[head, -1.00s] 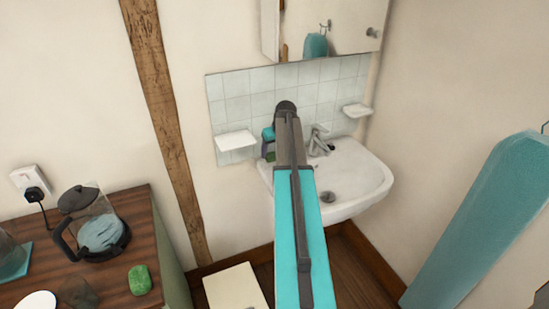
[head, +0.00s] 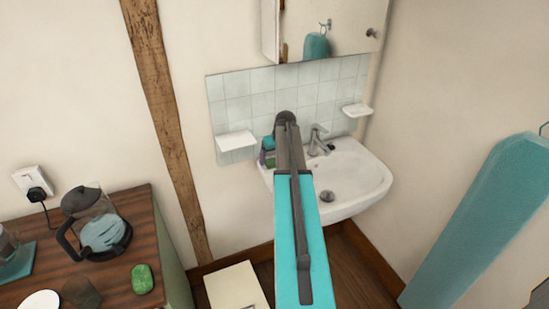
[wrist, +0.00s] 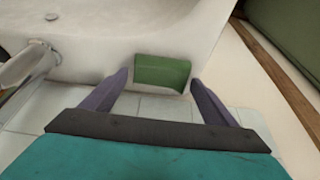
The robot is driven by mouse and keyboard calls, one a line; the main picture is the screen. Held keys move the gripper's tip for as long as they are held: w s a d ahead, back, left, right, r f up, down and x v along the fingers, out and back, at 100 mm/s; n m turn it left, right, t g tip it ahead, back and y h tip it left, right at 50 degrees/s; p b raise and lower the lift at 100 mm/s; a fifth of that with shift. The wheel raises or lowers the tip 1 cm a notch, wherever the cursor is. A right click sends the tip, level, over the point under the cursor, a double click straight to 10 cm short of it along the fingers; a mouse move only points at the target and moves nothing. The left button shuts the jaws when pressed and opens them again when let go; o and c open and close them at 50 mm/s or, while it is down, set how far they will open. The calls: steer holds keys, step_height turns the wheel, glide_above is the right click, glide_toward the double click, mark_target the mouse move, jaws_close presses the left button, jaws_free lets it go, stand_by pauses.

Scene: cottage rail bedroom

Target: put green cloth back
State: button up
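A small folded green cloth (wrist: 162,72) lies on the white rim of the washbasin (wrist: 105,28), beside the tap, in the wrist view. In the head view a bit of the cloth (head: 270,162) shows at the basin's back left corner, largely hidden by my arm. My gripper (wrist: 160,79) is open and empty. Its two purple fingers point toward the cloth, one on each side of it in the picture. A gap shows between each finger and the cloth; whether they are level with it I cannot tell. In the head view my gripper (head: 264,157) is mostly hidden.
A tap (head: 317,136) stands right of my arm. White soap shelves (head: 236,140) and (head: 357,110) jut from the tiles below a mirrored cabinet (head: 340,22). A dark wooden table (head: 120,225) holds a coffee pot (head: 97,232) and a green lump (head: 141,279).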

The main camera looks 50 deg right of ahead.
steer(key=shift+r, duration=0.15)
steer(key=b+v, duration=0.2)
steer(key=v, duration=1)
stand_by(0.5)
stand_by(0.6)
